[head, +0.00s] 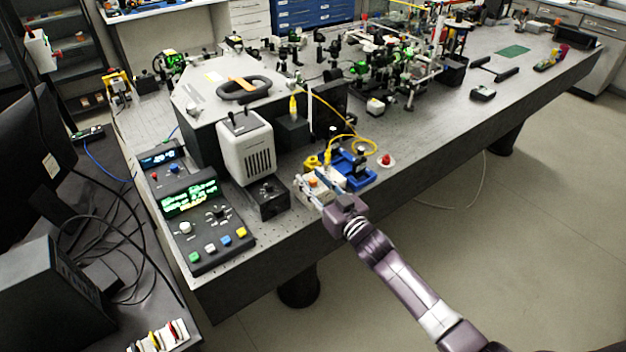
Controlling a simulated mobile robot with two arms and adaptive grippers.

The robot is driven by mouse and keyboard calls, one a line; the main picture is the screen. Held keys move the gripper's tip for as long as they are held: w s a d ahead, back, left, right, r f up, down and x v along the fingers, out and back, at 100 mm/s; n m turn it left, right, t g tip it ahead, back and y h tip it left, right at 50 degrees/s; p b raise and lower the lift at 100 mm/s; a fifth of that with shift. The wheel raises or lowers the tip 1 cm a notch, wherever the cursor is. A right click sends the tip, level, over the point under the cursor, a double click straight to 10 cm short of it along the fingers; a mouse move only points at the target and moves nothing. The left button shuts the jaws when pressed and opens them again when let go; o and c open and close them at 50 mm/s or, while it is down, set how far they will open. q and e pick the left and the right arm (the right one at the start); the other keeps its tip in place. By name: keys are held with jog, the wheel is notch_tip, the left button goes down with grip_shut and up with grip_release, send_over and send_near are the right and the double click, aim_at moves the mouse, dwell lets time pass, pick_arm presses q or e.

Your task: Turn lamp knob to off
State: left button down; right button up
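A light grey lamp housing (238,150) with side vents stands near the front edge of the bench. A small black box (270,201) sits at its front foot and bears a dark knob (267,188); which way the knob points is too small to tell. My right gripper (318,187) reaches in from the lower right over the bench edge. It is to the right of the black box and apart from the knob, beside a white block and a blue fixture. Its fingers are too small and cluttered to read. My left gripper is out of view.
A control console (208,222) with a green display, knobs and coloured buttons lies left of the black box. A blue fixture (352,170) with a yellow cable and a red button (387,160) are near the gripper. The floor in front is free.

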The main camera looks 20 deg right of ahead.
grip_shut()
jog(key=shift+d+n+y, duration=0.1)
jog(key=shift+n+y, duration=0.3)
jog(key=shift+y, duration=0.1)
jog(key=shift+n+g+y, duration=0.4)
jog(key=shift+n+y, duration=0.1)
jog(key=shift+y, duration=0.2)
jog(key=shift+w+d+f+n+g+y+b, duration=0.1)
jog(key=shift+n+g+y+b, duration=0.2)
jog(key=shift+n+y+b, duration=0.2)
jog(key=shift+f+n+g+y+b, duration=0.1)
jog(key=shift+n+g+y+b, duration=0.25)
jog(key=shift+y, duration=0.25)
jog(key=n+g+y+b, duration=0.5)
jog(key=g+y+b, duration=0.1)
jog(key=b, duration=0.4)
jog(key=shift+n, duration=0.25)
jog(key=shift+r+n+g+y+b, duration=0.2)
jog(key=shift+n+g+y+b, duration=0.4)
jog(key=shift+g+b, duration=0.35)
jog(key=shift+o, duration=0.2)
grip_release()
jog(key=shift+a, duration=0.2)
